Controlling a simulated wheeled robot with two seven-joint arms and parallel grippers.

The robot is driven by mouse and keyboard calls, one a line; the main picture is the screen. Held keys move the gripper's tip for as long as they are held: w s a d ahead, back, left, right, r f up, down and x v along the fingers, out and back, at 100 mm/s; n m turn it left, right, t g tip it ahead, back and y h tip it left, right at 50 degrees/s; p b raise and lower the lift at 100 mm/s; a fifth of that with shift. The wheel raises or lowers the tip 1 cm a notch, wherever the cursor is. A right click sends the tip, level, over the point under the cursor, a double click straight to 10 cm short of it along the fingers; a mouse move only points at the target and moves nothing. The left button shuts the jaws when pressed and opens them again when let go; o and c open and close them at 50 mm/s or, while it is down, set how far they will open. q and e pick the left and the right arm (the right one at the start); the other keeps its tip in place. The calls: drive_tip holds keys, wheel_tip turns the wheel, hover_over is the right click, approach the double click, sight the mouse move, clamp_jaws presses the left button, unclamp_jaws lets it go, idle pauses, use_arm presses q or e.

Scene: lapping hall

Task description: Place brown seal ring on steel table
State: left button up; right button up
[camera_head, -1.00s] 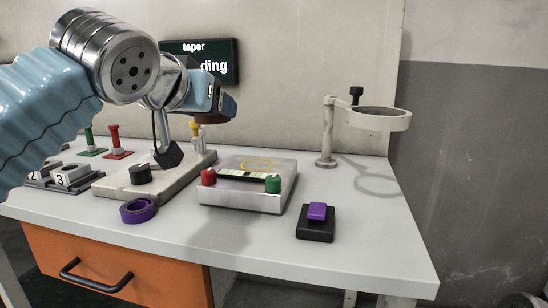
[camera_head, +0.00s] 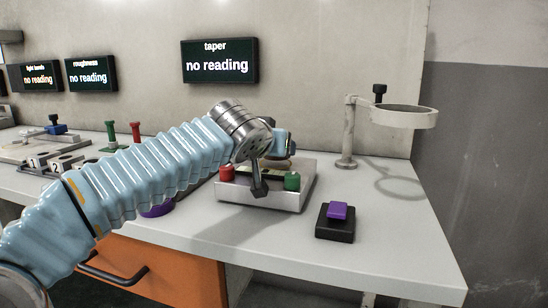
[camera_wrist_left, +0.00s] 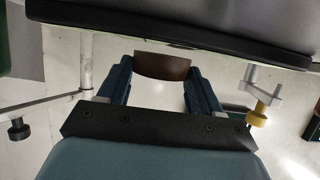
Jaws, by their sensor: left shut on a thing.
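My left gripper (camera_head: 286,143) is above the back of the steel table (camera_head: 238,194), the low metal block with a red knob (camera_head: 227,173) and a green knob (camera_head: 292,181) at its front. In the left wrist view, the gripper (camera_wrist_left: 163,82) is shut on the brown seal ring (camera_wrist_left: 163,66), with a blue finger on each side. The ring's curved brown side shows there. In the head view my wrist hides most of the ring and part of the block's top, so I cannot tell the gap between them. My right gripper is not in view.
A purple button on a black base (camera_head: 336,221) sits right of the block. A stand with a wide ring (camera_head: 403,116) rises at the back right. My left arm partly covers a purple ring (camera_head: 157,209). The taper screen (camera_head: 219,62) reads "no reading".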

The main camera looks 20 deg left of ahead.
use_arm(q)
drive_tip(key=shift+s+f, duration=0.1)
drive_tip(key=shift+f, duration=0.55)
drive_tip(key=shift+f, duration=0.1)
drive_tip(key=o, duration=1.1)
drive_tip(key=shift+r, duration=0.2)
drive_tip(key=v, duration=1.2)
drive_tip(key=shift+f, duration=0.15)
